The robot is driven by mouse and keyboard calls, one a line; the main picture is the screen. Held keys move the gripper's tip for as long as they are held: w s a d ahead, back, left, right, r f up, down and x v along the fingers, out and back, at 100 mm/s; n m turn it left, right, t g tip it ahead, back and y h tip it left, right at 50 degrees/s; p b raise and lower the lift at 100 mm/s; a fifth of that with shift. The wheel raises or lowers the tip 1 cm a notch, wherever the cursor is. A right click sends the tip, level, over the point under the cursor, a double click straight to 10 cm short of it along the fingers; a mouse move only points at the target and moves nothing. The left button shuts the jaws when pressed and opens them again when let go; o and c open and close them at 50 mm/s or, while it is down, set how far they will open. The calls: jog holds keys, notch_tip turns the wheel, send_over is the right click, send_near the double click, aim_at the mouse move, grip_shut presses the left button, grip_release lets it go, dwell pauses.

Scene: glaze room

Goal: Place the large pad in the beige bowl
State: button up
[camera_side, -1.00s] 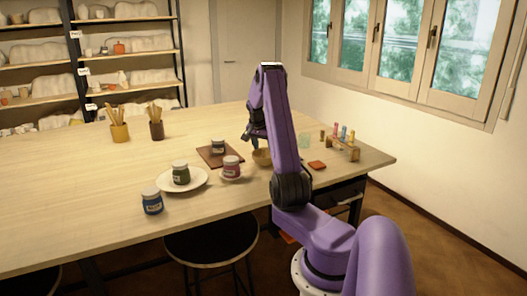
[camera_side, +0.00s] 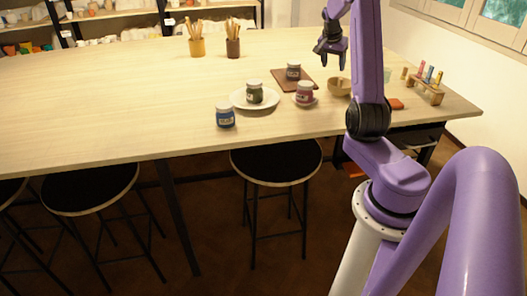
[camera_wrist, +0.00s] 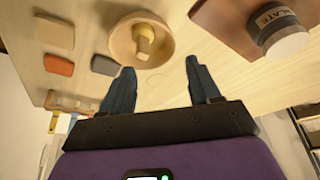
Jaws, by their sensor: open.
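Three flat pads lie near the bowl in the wrist view: a pale one (camera_wrist: 53,33) that looks the largest, an orange one (camera_wrist: 59,65) and a smaller grey one (camera_wrist: 104,65). The orange pad also shows in the side view (camera_side: 396,104). The beige bowl (camera_wrist: 122,45) stands on the table with a small yellow piece (camera_wrist: 144,40) in it; the bowl shows in the side view too (camera_side: 340,88). My gripper (camera_wrist: 160,68) is open and empty. In the side view my gripper (camera_side: 331,60) appears above the table near the bowl.
A brown board (camera_side: 306,84) carries a dark jar (camera_side: 293,71). A red jar (camera_side: 304,93), a jar on a white plate (camera_side: 240,104) and a blue jar (camera_side: 225,117) stand left of the bowl. A wooden rack (camera_side: 428,92) stands to the right.

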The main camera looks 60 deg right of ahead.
jog(key=w+a+r+n+t+y, duration=0.1)
jog(key=w+a+n, duration=0.4)
jog(key=a, duration=0.5)
jog(key=w+a+r+n+t, duration=0.1)
jog(key=w+a+n, duration=0.1)
jog(key=w+a, duration=0.55)
jog(key=s+a+n+y, duration=0.25)
jog(key=a+n, duration=0.55)
jog(key=a, duration=1.3)
jog(key=s+a+n, duration=0.7)
jog(key=s+a, duration=0.4)
jog(key=a, duration=0.3)
jog(key=s+a+n+g+y, duration=0.1)
jog(key=s+a+n, duration=0.2)
jog(key=s+n, duration=0.5)
jog(key=s+f, duration=0.1)
jog(key=s, duration=0.8)
jog(key=shift+n+g, duration=0.3)
jog(key=shift+n, duration=0.1)
jog(key=shift+r, duration=0.1)
